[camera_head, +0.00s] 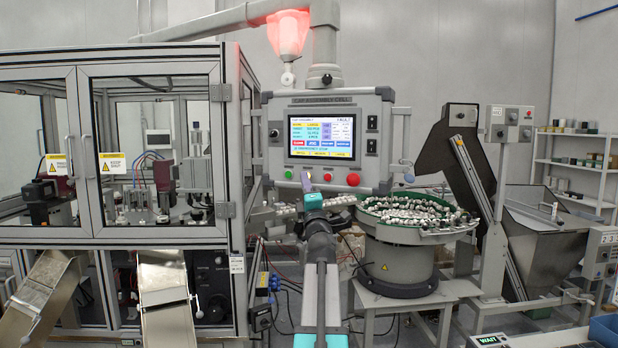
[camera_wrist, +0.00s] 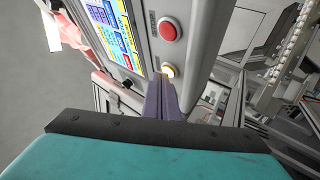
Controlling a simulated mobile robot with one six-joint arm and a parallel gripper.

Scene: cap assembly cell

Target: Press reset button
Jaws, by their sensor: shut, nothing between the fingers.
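The control panel (camera_head: 271,172) of the cap assembly cell carries a lit screen and a row of buttons below it. I cannot read a reset label. In the wrist view the lit yellow-white button (camera_wrist: 168,70) is right at my fingertips, below the red button (camera_wrist: 168,29). My gripper (camera_head: 307,180) is in front of the panel's lower edge, its purple fingers (camera_wrist: 160,78) shut and empty. I cannot tell whether they touch the lit button.
The screen (camera_head: 321,137) shows "FAULT" in its corner, and the signal lamp (camera_head: 288,33) above glows red. A glazed machine enclosure (camera_head: 231,150) stands close on the left. A round feeder bowl (camera_head: 400,236) full of caps stands right of my arm.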

